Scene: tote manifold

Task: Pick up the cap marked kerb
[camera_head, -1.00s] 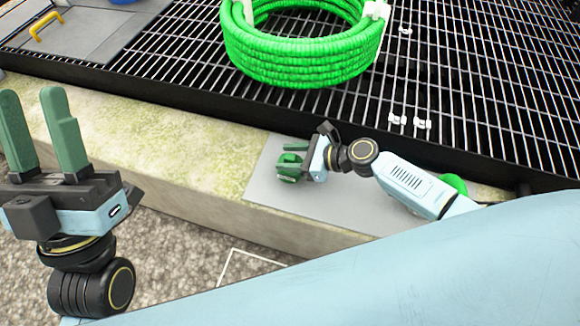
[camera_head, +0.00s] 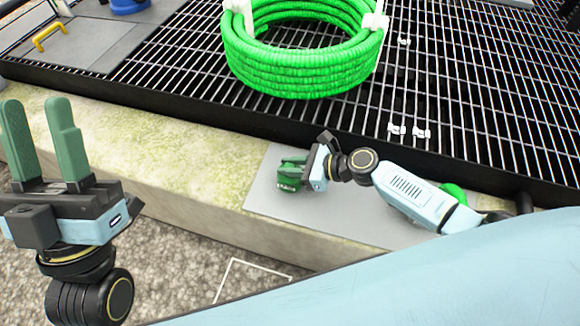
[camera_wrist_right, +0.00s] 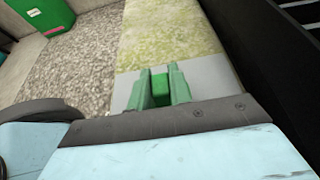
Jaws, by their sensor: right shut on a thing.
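A green cap (camera_head: 288,181) is at the left end of the grey plate on the kerb. My right gripper (camera_head: 296,172) is shut on it. In the right wrist view the cap (camera_wrist_right: 160,84) sits between the two green fingers of the right gripper (camera_wrist_right: 159,82). I cannot read any marking on it, and cannot tell whether it touches the plate. A second green thing (camera_head: 453,191) shows partly behind my right forearm at the plate's right end; it is mostly hidden. My left gripper (camera_head: 42,140) is open and empty at the far left, fingers up, apart from everything.
The grey plate (camera_head: 345,208) lies on the mossy concrete kerb (camera_head: 180,165). A black-edged metal grating (camera_head: 470,90) lies behind it, carrying a coiled green hose (camera_head: 300,65). A hatch with a yellow handle (camera_head: 48,38) is at the back left. Gravel lies in front.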

